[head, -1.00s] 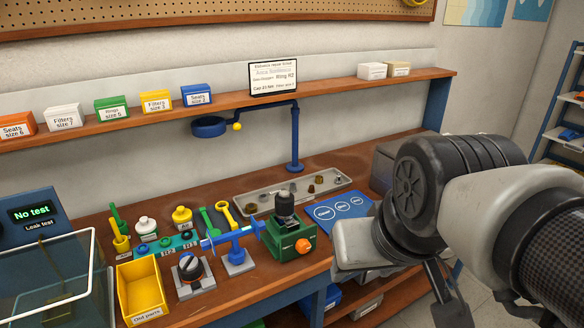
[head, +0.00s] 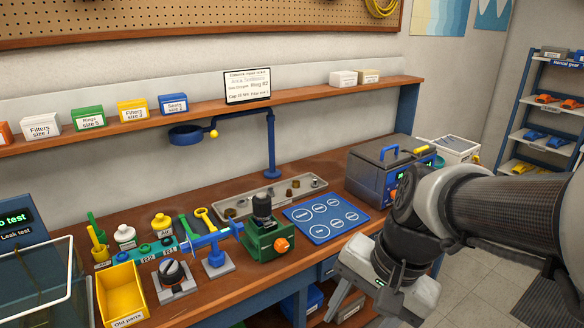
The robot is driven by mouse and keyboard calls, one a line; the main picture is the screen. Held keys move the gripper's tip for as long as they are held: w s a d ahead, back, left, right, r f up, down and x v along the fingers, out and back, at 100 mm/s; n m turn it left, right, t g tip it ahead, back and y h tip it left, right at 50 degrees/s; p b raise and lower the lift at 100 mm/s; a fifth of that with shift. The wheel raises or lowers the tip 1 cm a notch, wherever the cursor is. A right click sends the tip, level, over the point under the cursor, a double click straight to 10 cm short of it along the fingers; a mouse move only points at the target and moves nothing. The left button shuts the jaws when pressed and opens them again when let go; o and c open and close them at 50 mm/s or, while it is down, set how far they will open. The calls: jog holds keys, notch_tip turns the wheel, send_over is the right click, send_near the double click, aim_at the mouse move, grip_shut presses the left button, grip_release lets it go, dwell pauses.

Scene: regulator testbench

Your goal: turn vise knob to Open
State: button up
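The green vise (head: 262,247) stands on the wooden workbench, with an orange knob (head: 282,244) on its front face. A dark regulator-like part (head: 262,206) sits upright in the top of the vise. Any markings on the knob are too small to read. My gripper (head: 345,290) hangs in front of the bench, right of and lower in the picture than the knob, and apart from it. My arm partly hides it, and I cannot tell whether its fingers are open or shut.
Left of the vise are a blue tool on a stand (head: 217,262), a black dial on a plate (head: 174,275) and a yellow bin (head: 122,296). A blue mat (head: 327,232) and a blue-grey machine (head: 375,181) are to the right. A grey tray (head: 240,213) lies behind.

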jog(key=a+f+m+g+y+b, duration=0.1)
jog(key=a+f+m+g+y, duration=0.2)
jog(key=f+m, duration=0.3)
jog(key=n+t+y+b, duration=0.6)
jog(key=n+t+y, duration=0.2)
jog(key=n+t, duration=1.35)
send_near(284, 249)
jog(key=shift+n+g, duration=0.95)
jog(key=x, duration=0.2)
jog(key=r+x, duration=0.1)
jog(key=x, duration=0.5)
jog(key=shift+d+r+b, duration=0.15)
jog(key=shift+d+b, duration=0.15)
jog(key=shift+b, duration=0.05)
jog(key=c, duration=1.1)
jog(key=shift+o, duration=0.2)
